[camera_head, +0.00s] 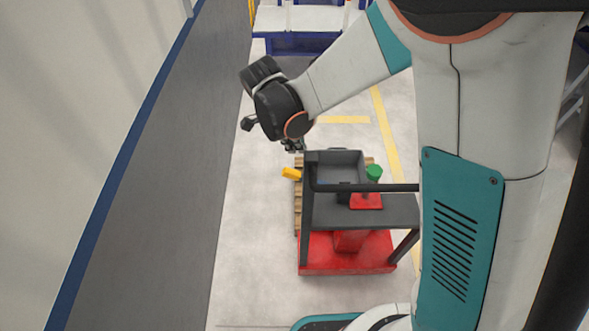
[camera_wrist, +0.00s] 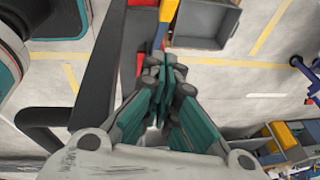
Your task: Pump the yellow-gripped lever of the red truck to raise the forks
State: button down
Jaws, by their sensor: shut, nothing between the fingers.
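The red truck (camera_head: 346,256) stands on the floor in the middle of the head view, with a dark frame and a grey tray on top. Its lever's yellow grip (camera_head: 291,173) sticks out at the truck's left side; it also shows at the top of the wrist view (camera_wrist: 168,9). My gripper (camera_head: 293,147) is just above the yellow grip in the head view. In the wrist view my gripper's fingers (camera_wrist: 165,60) are shut and empty, close to the lever; I cannot tell whether they touch it. The forks are hidden.
A grey tray (camera_head: 341,163) and a green knob (camera_head: 374,172) sit on the truck. Wooden slats (camera_head: 297,212) show at its left edge. A blue-framed table (camera_head: 300,45) stands behind. Pale floor is clear left of the truck.

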jog(key=shift+f, duration=0.15)
jog(key=b, duration=0.5)
send_over(297, 176)
jog(key=f, duration=1.2)
jog(key=shift+s+d+f, duration=0.1)
jog(key=shift+s+d, duration=0.05)
jog(key=shift+d, duration=0.1)
jog(key=shift+a+f, duration=0.2)
jog(key=shift+f, duration=0.05)
